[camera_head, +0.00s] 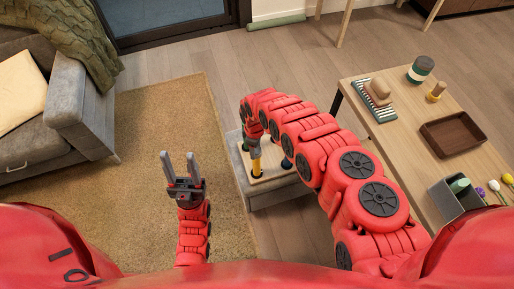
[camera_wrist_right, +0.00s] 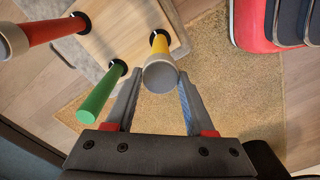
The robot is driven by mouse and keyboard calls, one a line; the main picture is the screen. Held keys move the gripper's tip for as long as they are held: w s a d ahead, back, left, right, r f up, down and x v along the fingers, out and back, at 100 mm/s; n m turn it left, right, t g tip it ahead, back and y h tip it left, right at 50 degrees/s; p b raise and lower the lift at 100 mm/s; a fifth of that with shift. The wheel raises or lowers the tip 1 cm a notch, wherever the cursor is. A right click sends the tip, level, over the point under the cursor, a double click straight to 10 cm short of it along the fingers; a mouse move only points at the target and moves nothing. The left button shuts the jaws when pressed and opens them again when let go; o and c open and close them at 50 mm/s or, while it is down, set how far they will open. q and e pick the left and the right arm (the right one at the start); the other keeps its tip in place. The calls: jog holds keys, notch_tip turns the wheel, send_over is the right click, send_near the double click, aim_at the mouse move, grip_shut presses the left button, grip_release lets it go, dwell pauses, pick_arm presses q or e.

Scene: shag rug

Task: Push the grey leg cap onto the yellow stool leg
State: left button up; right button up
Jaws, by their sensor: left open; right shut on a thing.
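The stool (camera_head: 268,178) lies upside down on a grey ottoman, legs up. Its yellow leg (camera_head: 256,167) also shows in the right wrist view (camera_wrist_right: 160,42). The grey leg cap (camera_wrist_right: 161,77) is between the fingertips of my right gripper (camera_wrist_right: 160,82), which is shut on it. The cap is lined up over the yellow leg's end and hides it; I cannot tell how far it is on. The green leg (camera_wrist_right: 100,95) has a bare end, and the red leg (camera_wrist_right: 50,31) carries a grey cap. My left gripper (camera_head: 181,167) is open and empty, left of the stool.
A wooden table (camera_head: 405,135) at right holds a brown tray (camera_head: 453,134), a striped mat (camera_head: 372,103) and a grey bin (camera_head: 448,200). A grey sofa (camera_head: 75,120) stands at left. The tan rug (camera_head: 150,130) between is clear. My right arm arches over the stool.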

jog(key=shift+f, duration=0.4)
jog(key=o, duration=1.4)
jog(key=shift+r, duration=0.1)
notch_tip(320, 180, up, 18)
jog(key=p, duration=0.3)
jog(key=shift+s+f, duration=0.1)
jog(key=shift+f, duration=0.15)
